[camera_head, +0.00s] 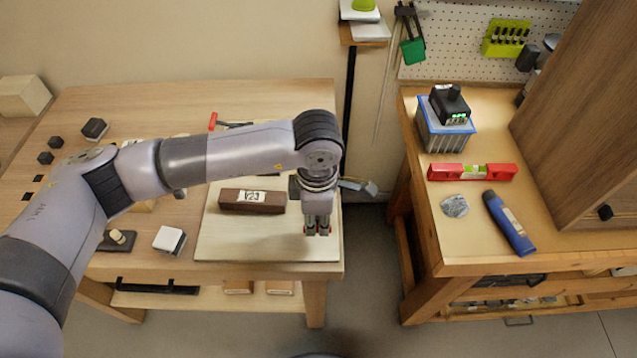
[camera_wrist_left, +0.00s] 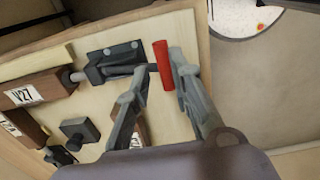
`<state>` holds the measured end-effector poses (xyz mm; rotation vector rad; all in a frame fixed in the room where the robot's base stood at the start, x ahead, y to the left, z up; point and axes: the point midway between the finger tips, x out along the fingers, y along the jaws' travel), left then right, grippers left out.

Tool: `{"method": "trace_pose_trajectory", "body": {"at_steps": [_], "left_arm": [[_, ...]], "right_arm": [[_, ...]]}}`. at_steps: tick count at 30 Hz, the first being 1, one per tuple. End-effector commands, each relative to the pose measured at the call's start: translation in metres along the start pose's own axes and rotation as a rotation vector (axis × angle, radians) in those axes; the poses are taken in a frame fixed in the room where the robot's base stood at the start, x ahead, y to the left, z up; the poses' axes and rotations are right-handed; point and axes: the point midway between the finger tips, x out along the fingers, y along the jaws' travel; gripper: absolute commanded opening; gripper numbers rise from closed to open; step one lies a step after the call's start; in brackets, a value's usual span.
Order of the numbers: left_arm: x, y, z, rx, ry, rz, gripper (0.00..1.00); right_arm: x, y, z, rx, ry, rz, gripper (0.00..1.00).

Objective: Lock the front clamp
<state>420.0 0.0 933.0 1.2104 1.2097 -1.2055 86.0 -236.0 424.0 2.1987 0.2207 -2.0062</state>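The front clamp shows in the left wrist view as a dark grey metal body (camera_wrist_left: 118,62) on a pale wooden board (camera_wrist_left: 150,22), with a red handle (camera_wrist_left: 164,65). Its rod reaches toward a brown block (camera_wrist_left: 45,90) with a white label. My left gripper (camera_wrist_left: 160,72) is open, with its fingers on either side of the red handle; contact is unclear. In the head view my left gripper (camera_head: 317,230) points down at the board's front right corner. There it mostly hides the clamp; only bits of red show. My right gripper is not in view.
A labelled brown block (camera_head: 252,203) lies on the board (camera_head: 230,247). Another red-handled tool or clamp (camera_head: 235,125) is behind my arm. A white-topped block (camera_head: 169,240) stands left of the board. The right bench (camera_head: 430,215) holds a level (camera_head: 472,172) and a blue tube (camera_head: 510,222).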

Motion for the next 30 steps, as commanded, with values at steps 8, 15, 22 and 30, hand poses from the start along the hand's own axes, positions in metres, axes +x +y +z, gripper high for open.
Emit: {"method": "trace_pose_trajectory", "body": {"at_steps": [8,15,22,30], "left_arm": [[-0.001,0.0,0.0,0.001,-0.001,-0.001,0.32],[-0.004,-0.001,0.001,0.002,-0.001,-0.001,0.32],[-0.02,-0.001,0.001,0.002,-0.001,-0.001,0.32],[-0.041,-0.001,0.001,0.003,-0.002,-0.001,0.32]], "right_arm": [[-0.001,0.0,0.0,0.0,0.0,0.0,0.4],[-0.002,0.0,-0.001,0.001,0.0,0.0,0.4],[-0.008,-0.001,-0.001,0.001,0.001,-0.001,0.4],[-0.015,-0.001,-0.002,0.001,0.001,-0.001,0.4]]}}
